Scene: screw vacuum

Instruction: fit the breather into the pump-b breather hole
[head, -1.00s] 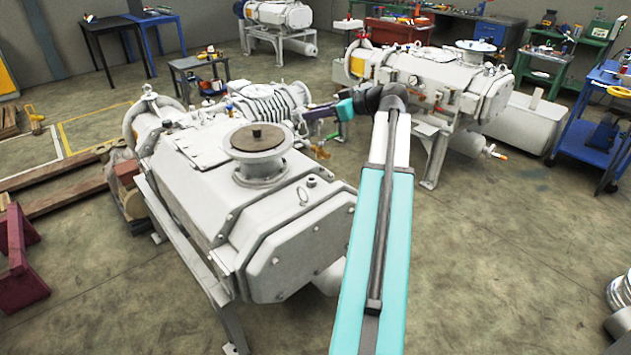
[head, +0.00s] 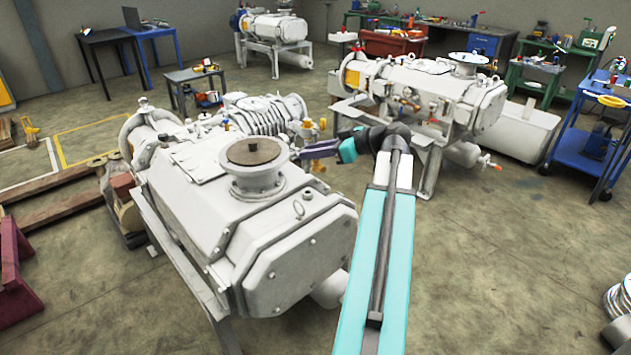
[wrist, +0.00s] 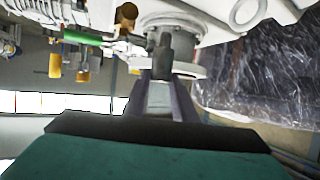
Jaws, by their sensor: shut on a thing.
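The nearest large grey vacuum pump (head: 190,195) fills the left and middle of the head view, with a round flange and brown cover on top. No label shows which pump is pump-b, and I cannot pick out a breather hole. My gripper (head: 299,154) is beside that flange, to its right. In the wrist view my gripper (wrist: 164,84) is shut on a dark grey, roughly cylindrical piece (wrist: 165,50), which seems to be the breather. Pale pump casing lies behind it; I cannot tell whether they touch. The piece is too small to make out in the head view.
A second grey pump (head: 415,95) stands behind on the right, and another (head: 275,27) at the back. Brass-coloured fittings (head: 320,150) are close behind my gripper. A blue cart (head: 590,150) stands far right.

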